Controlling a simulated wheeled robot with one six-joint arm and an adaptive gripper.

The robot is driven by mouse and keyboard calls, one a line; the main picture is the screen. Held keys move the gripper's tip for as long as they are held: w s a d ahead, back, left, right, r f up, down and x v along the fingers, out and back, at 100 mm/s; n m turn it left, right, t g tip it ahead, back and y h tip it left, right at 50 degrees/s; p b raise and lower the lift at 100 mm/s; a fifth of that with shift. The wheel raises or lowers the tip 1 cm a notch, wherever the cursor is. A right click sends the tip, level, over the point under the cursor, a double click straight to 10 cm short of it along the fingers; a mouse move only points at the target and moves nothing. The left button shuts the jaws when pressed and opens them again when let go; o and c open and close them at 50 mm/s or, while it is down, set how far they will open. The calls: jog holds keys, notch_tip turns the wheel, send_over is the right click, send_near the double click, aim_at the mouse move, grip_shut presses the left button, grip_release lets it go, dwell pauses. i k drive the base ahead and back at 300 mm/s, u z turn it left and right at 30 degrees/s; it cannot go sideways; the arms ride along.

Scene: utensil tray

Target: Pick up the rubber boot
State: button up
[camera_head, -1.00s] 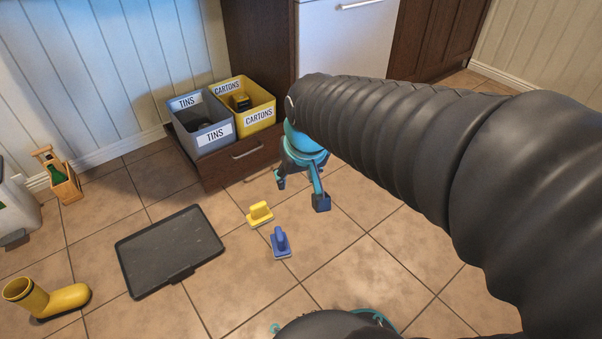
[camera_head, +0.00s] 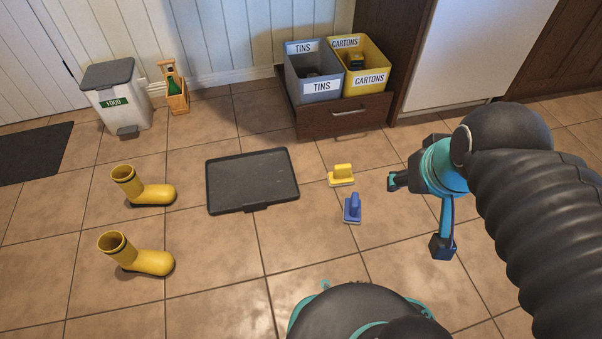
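Two yellow rubber boots stand upright on the tiled floor at the left. The farther boot (camera_head: 150,192) has its toe pointing right. The nearer boot (camera_head: 145,260) stands closer to me, also with its toe to the right. My gripper (camera_head: 416,216) is at the right, far from both boots, with its fingers spread apart and nothing between them. Parts of my arm hide the floor at the right edge.
A black tray (camera_head: 252,208) lies between the boots and my gripper. A yellow brush (camera_head: 342,180) and a blue brush (camera_head: 352,212) are right of it. A food bin (camera_head: 121,108), bottle carrier (camera_head: 176,98), dark mat (camera_head: 28,153) and open drawer (camera_head: 345,125) with tins and cartons boxes stand behind.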

aim_at(114, 243)
jog(key=z, duration=0.05)
jog(key=k, duration=0.5)
jog(key=u, duration=0.3)
jog(key=i, duration=0.45)
jog(key=u, duration=1.8)
jog(key=k, duration=0.4)
jog(key=u, duration=0.9)
jog(key=i, duration=0.9)
jog(key=z, duration=0.1)
